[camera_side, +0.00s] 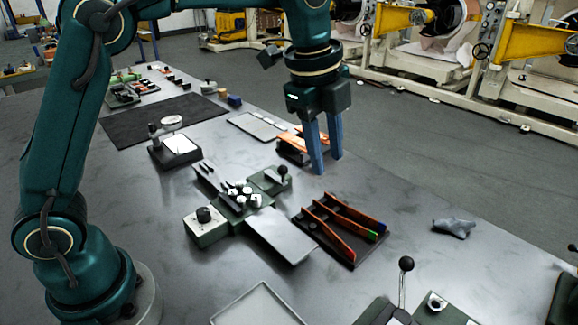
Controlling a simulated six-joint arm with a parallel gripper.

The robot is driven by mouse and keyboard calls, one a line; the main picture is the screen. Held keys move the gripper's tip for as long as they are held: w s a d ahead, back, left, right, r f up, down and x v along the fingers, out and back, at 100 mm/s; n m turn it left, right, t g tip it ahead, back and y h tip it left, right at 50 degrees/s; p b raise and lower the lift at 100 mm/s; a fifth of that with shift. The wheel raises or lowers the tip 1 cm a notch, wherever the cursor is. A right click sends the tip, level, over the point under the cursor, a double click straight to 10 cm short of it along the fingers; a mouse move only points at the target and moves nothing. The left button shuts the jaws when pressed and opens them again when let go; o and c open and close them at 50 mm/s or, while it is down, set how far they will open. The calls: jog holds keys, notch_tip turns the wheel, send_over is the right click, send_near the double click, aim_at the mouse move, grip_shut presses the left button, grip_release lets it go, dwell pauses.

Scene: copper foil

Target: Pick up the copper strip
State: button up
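My gripper (327,165) hangs fingers-down over the table, with a visible gap between its two blue fingers and nothing seen between them. Copper-coloured flat pieces (288,139) lie on a dark holder just left of and behind the fingers, which partly hide them. A dark rack (352,262) in front of the gripper holds long copper-coloured strips (329,237) lying side by side, with green and blue marks at the right end. I cannot tell which of these pieces is the task's copper strip. The fingertips look apart from all of them.
A green machine with rollers (238,198) and a grey plate (282,236) stands left of the rack. A crumpled grey cloth (455,228) lies to the right. A black mat (160,122) and a pale tray (256,126) lie farther back. A lever with a black knob (406,264) rises in front.

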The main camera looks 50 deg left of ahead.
jog(key=m+g, duration=0.1)
jog(key=m, duration=0.1)
send_over(341, 240)
jog(key=a, duration=0.1)
notch_tip(341, 240, down, 7)
jog(key=shift+g, duration=0.7)
jog(key=f, duration=0.4)
jog(key=shift+d+f, duration=0.15)
jog(key=shift+d, duration=0.25)
jog(key=shift+f, duration=2.4)
grip_shut()
